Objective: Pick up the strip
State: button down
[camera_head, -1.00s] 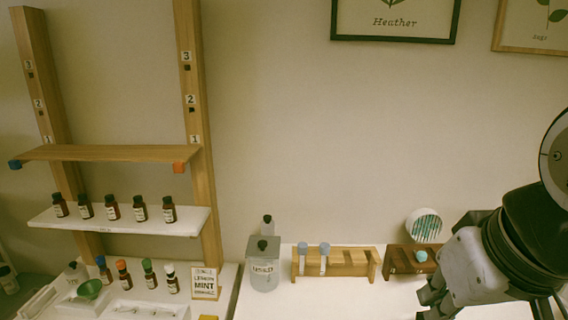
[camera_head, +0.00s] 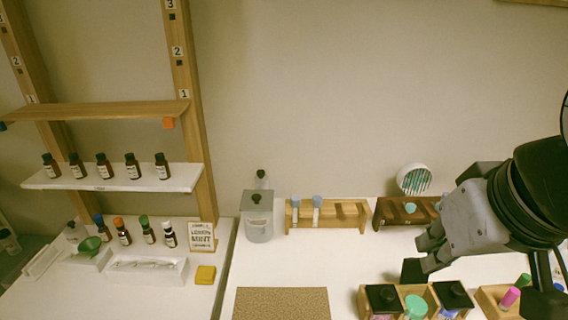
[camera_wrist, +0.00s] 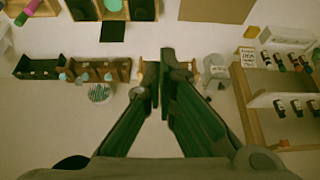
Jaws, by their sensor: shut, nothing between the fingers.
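My gripper (camera_head: 428,254) is at the right of the head view, above the white table. In the wrist view its two long dark fingers (camera_wrist: 164,68) come together at the tips, shut and empty. Thin pale pieces lie in a white tray (camera_head: 147,269) on the left counter, far to the left of my gripper. They may be strips, but they are too small to tell apart. A round white holder with teal stripes (camera_head: 414,180) stands at the back, behind my gripper. I cannot tell which of these is the strip.
A wooden rack with tubes (camera_head: 328,214) and a darker rack (camera_head: 392,212) stand at the back. A clear jar (camera_head: 258,222) is left of them. Black-lidded boxes (camera_head: 384,298) and a brown mat (camera_head: 281,304) lie in front. Bottles stand on a white shelf (camera_head: 185,178). The middle table is clear.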

aim_at(317, 200)
jog(key=i+l+u, duration=0.15)
jog(key=u, duration=0.2)
jog(key=i+l+u, duration=0.2)
jog(key=u, duration=0.15)
